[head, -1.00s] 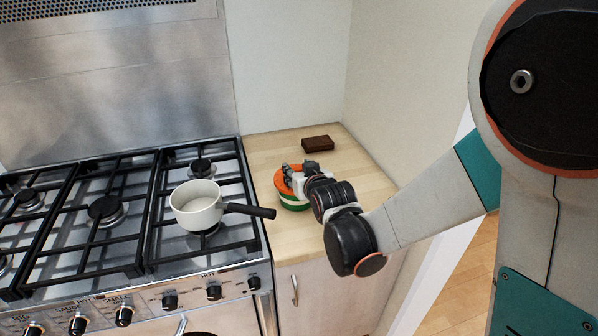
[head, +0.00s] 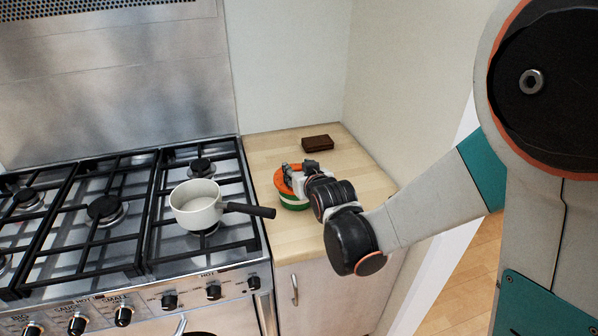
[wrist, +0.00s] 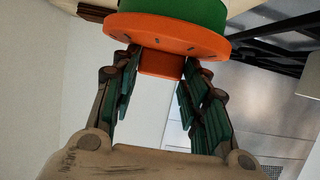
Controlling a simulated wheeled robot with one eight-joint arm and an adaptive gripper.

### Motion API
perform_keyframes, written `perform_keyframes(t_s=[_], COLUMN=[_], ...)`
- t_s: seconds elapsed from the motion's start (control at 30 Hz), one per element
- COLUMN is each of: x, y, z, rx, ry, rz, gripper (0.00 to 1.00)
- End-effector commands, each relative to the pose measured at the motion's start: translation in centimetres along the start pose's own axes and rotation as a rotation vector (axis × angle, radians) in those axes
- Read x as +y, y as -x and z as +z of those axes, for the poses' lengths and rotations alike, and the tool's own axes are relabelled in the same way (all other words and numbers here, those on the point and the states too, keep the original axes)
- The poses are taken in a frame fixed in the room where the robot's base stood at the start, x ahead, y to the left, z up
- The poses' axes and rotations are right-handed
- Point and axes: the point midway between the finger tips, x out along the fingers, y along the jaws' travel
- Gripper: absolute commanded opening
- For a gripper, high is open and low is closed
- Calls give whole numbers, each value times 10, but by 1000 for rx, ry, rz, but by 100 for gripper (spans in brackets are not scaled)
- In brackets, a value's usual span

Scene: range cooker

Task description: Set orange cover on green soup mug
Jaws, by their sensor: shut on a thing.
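The orange cover (head: 283,182) sits over the green soup mug (head: 299,206), which has a white band and stands on the wooden counter. In the wrist view the cover's orange disc (wrist: 170,36) lies against the green mug body (wrist: 190,12), with no clear gap showing. My gripper (wrist: 158,68) is shut on the cover's square orange knob, one finger on each side. In the head view my gripper (head: 297,172) hides part of the cover and the mug's right side.
A white saucepan (head: 196,208) stands on the cooker (head: 110,235) left of the mug, its black handle (head: 250,210) reaching toward the counter. A dark brown block (head: 317,143) lies at the back of the counter (head: 265,155). A wall rises on the right.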

Motion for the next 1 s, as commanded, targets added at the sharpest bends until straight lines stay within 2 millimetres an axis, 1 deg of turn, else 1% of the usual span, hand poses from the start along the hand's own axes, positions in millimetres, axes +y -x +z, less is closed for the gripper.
perform_keyframes(t_s=[0.43,1.0], x=[0,0], y=[0,-4], z=[1,11], rx=[0,0], ry=[0,0], rz=[0,0], gripper=[18,18])
